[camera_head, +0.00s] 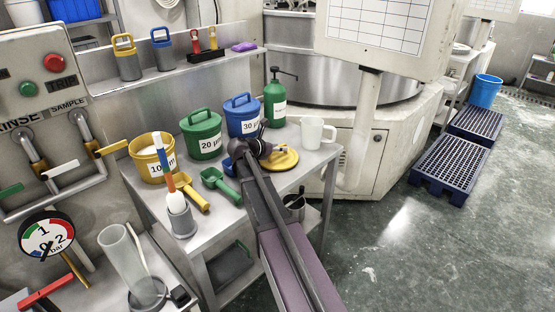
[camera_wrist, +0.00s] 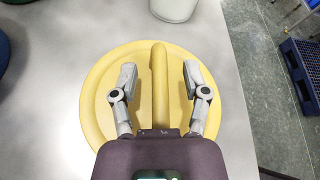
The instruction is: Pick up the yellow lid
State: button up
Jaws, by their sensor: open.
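The yellow lid (camera_head: 286,163) lies flat on the grey metal table, behind the end of my arm in the head view. In the wrist view the round lid (camera_wrist: 98,108) fills the middle, with a raised bar handle (camera_wrist: 160,85) running across it. My gripper (camera_wrist: 159,77) is open above the lid, with one finger on each side of the handle and a gap on both sides. In the head view my gripper (camera_head: 275,152) is small and partly merges with the lid. The near part of the lid is hidden by my gripper body.
A white jug (camera_head: 312,133) stands just beyond the lid. A yellow bucket (camera_head: 151,160), a green bucket (camera_head: 203,136) and a blue bucket (camera_head: 243,117) stand to the left and behind. A green bottle (camera_head: 275,102) stands behind. A green scoop (camera_head: 222,184) lies left of my arm.

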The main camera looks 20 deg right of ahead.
dwell(0.4)
grip_shut()
jog(key=shift+r, duration=0.15)
notch_tip(320, 180, up, 3)
jog(key=p, duration=0.3)
jog(key=shift+r, duration=0.15)
jog(key=s+r+p, duration=0.1)
jog(key=s+p, duration=0.1)
jog(key=s, duration=1.4)
jog(key=shift+d+r, duration=0.25)
jog(key=shift+d, duration=0.1)
